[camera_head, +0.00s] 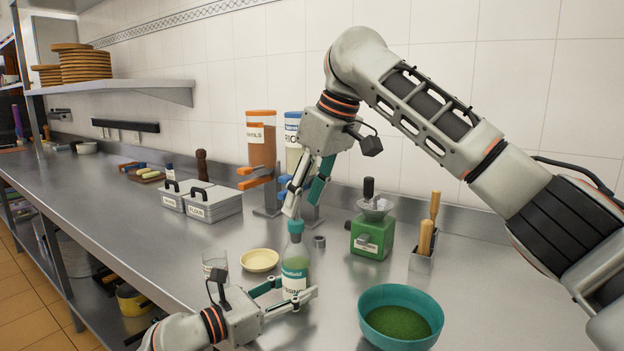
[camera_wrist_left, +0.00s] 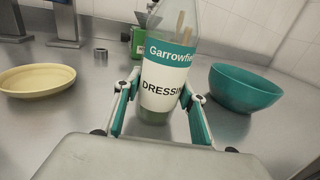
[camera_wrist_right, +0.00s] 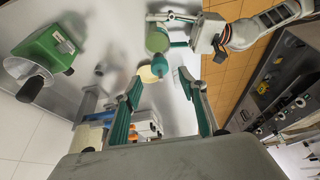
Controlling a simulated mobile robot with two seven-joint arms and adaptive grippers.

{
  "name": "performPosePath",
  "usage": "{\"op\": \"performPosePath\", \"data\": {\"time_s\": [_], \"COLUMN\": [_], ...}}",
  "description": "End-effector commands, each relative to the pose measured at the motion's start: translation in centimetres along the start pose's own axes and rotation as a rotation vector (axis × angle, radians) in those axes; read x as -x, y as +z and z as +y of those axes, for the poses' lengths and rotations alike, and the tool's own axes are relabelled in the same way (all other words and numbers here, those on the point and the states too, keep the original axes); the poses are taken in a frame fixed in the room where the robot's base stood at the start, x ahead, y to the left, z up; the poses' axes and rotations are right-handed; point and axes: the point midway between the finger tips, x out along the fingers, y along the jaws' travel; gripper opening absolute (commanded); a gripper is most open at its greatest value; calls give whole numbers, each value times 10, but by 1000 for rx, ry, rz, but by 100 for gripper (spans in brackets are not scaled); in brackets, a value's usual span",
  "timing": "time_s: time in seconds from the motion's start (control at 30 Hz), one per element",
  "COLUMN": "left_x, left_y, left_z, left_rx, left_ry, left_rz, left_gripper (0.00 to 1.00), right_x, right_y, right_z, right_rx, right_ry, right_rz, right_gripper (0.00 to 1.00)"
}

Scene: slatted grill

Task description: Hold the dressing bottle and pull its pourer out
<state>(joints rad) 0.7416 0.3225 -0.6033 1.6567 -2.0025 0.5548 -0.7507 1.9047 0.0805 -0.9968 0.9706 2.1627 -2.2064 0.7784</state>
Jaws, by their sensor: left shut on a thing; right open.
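The dressing bottle (camera_head: 295,270), clear with a teal and white label, stands upright on the steel counter. It also shows in the left wrist view (camera_wrist_left: 168,85). Its teal pourer (camera_head: 295,227) sits in the bottle's top; the left wrist view cuts it off. My left gripper (camera_head: 294,293) is shut on the bottle's lower body, a finger on each side. My right gripper (camera_head: 303,203) is open, pointing down just above the pourer. In the right wrist view, the pourer (camera_wrist_right: 160,66) appears between the open fingertips; contact cannot be told.
A teal bowl (camera_head: 366,301) with green contents stands right of the bottle. A cream dish (camera_head: 259,260) and a glass (camera_head: 214,262) are to the left. A green grinder (camera_head: 372,238) and a utensil holder (camera_head: 421,262) stand behind right. Dispensers (camera_head: 262,145) stand behind.

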Motion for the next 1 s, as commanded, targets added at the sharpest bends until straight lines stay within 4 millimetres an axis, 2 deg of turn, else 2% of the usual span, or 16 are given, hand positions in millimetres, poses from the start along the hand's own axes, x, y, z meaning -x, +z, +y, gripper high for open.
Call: {"op": "performPosePath", "data": {"time_s": [0.03,0.2,0.4,0.8,0.97,1.0], "left_x": [0,0,0,0,0,0], "left_y": [0,0,0,0,0,0], "left_z": [0,0,0,0,0,0], "left_rx": [0,0,0,0,0,0], "left_ry": [0,0,0,-1,-1,-1], "left_rz": [0,0,0,0,0,0], "left_gripper": [14,14,14,14,14,14], "right_x": [-10,-37,-56,-62,-62,-62], "right_y": [0,0,0,0,0,0], "right_z": [-1,0,0,0,0,0], "right_rx": [1,-1,-1,0,0,0], "right_ry": [-3,-3,-2,0,0,0], "right_rz": [-2,0,1,2,1,1], "right_gripper": [42,42,42,42,1,1]}}
